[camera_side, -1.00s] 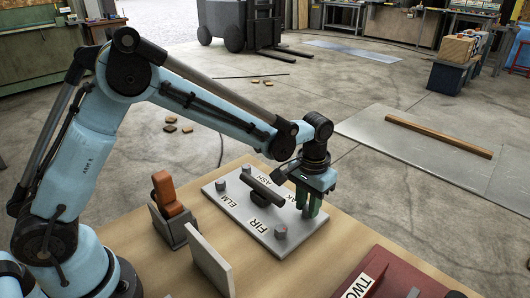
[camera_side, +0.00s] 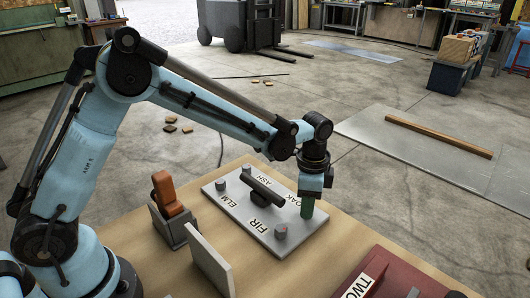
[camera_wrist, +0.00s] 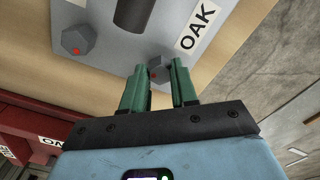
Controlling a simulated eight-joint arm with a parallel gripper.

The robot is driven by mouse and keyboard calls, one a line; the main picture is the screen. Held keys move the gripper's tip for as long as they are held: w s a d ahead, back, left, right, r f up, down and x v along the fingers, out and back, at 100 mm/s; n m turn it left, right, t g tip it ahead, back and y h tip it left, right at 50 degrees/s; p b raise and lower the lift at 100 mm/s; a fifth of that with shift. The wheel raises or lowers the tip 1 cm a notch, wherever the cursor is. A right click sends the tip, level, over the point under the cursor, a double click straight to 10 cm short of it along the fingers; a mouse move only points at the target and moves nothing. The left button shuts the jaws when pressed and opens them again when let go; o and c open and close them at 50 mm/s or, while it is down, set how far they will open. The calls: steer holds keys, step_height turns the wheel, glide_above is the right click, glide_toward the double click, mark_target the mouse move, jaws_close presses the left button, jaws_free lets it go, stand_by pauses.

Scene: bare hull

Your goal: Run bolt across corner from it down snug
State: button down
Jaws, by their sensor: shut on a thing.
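A light grey plate (camera_side: 238,207) lies on the wooden table, with a dark bar on its middle. Its labels read ELM, FIR, ASH and OAK. Grey bolts stand near ELM (camera_side: 220,185), near FIR (camera_side: 281,231) and at the far corner by ASH (camera_side: 247,169). My gripper (camera_side: 307,212) points down at the OAK corner. In the wrist view its green fingers (camera_wrist: 158,76) are shut on the OAK bolt (camera_wrist: 155,74), whose red mark shows between them. The FIR bolt (camera_wrist: 78,40), also red-marked, stands clear of the fingers. How deep the OAK bolt sits is hidden.
An orange-brown tool (camera_side: 168,194) stands in a grey holder left of the plate. An upright grey panel (camera_side: 212,262) stands in front of it. A red box (camera_side: 385,275) labelled TWO is at the front right. Table to the plate's right is bare.

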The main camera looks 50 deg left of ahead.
steer(key=m, duration=0.3)
steer(key=shift+m, duration=0.3)
stand_by(0.3)
steer(key=c, duration=0.9)
jaws_free()
steer(key=shift+o, duration=0.2)
step_height(320, 180, up, 12)
steer(key=s+a+n+t, duration=0.7)
steer(key=s+a+n, duration=0.4)
steer(key=s+n, duration=0.3)
steer(key=shift+s+a+f, duration=0.15)
steer(key=shift+s+f, duration=0.05)
steer(key=shift+s, duration=0.55)
